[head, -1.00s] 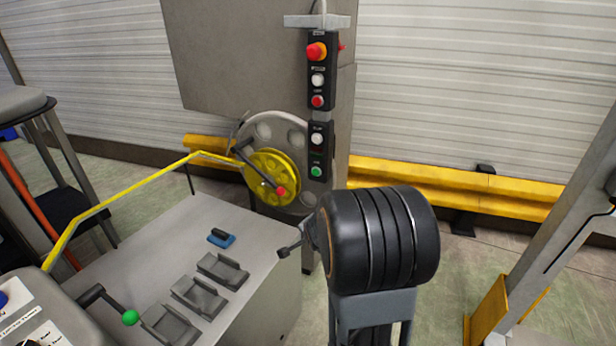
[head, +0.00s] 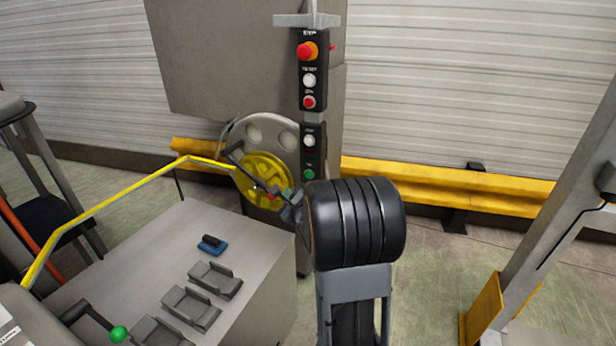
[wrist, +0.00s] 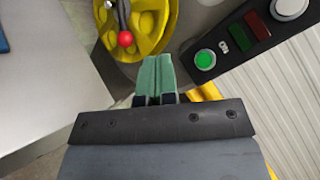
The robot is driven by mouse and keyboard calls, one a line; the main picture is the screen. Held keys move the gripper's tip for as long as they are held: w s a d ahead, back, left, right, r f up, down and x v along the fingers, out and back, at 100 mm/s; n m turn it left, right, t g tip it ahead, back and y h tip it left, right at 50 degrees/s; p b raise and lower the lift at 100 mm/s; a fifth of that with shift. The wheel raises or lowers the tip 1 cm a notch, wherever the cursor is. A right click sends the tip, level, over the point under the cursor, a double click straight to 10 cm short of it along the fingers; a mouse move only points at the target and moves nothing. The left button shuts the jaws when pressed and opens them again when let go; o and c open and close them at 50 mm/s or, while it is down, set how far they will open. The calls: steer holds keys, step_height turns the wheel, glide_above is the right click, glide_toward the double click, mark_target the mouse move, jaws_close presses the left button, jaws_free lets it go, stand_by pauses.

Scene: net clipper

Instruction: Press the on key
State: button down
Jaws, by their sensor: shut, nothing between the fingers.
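The on key is a round green button (wrist: 205,59) beside an "ON" label in the wrist view. It is on the lower dark button box (head: 313,148) on the grey post, and the green button also shows in the head view (head: 309,175). My gripper (wrist: 157,62) is shut and empty, its greenish fingers side by side. In the wrist view its tips lie left of the green button, apart from it in the picture. In the head view my gripper (head: 290,206) is small and dark, below and left of the button; whether it touches anything there is unclear.
A yellow wheel (wrist: 152,22) with a red knob (wrist: 126,39) is left of the key, close to my fingers in the picture. An upper button box (head: 309,80) has a red emergency knob. A grey bench (head: 150,250) stands at left, a yellow rail (head: 430,185) behind.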

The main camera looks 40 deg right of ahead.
steer(key=shift+d, duration=0.15)
steer(key=shift+w+d+p, duration=0.25)
steer(key=shift+w+d, duration=0.45)
steer(key=shift+d, duration=0.55)
steer(key=shift+w+d+p, duration=0.3)
steer(key=shift+w+d, duration=0.35)
steer(key=shift+d, duration=0.6)
steer(key=shift+w+d+p, duration=0.25)
steer(key=shift+w+d, duration=0.45)
steer(key=shift+d, duration=0.55)
steer(key=shift+w+d, duration=0.1)
steer(key=shift+d, duration=0.05)
steer(key=shift+w+d, duration=0.15)
steer(key=shift+d, duration=0.1)
steer(key=shift+w+d+p, duration=0.15)
steer(key=shift+d+p, duration=0.15)
steer(key=shift+p, duration=0.1)
stand_by(0.5)
steer(key=shift+s+a, duration=0.4)
steer(key=shift+a, duration=0.3)
steer(key=shift+s+a+b, duration=0.1)
steer(key=shift+s+a, duration=0.3)
steer(key=shift+a, duration=0.35)
steer(key=shift+s+a+b, duration=0.1)
steer(key=shift+s+a, duration=0.3)
steer(key=shift+a, duration=0.3)
steer(key=shift+s+a+b, duration=0.1)
steer(key=shift+s+a, duration=0.3)
steer(key=shift+a, duration=0.35)
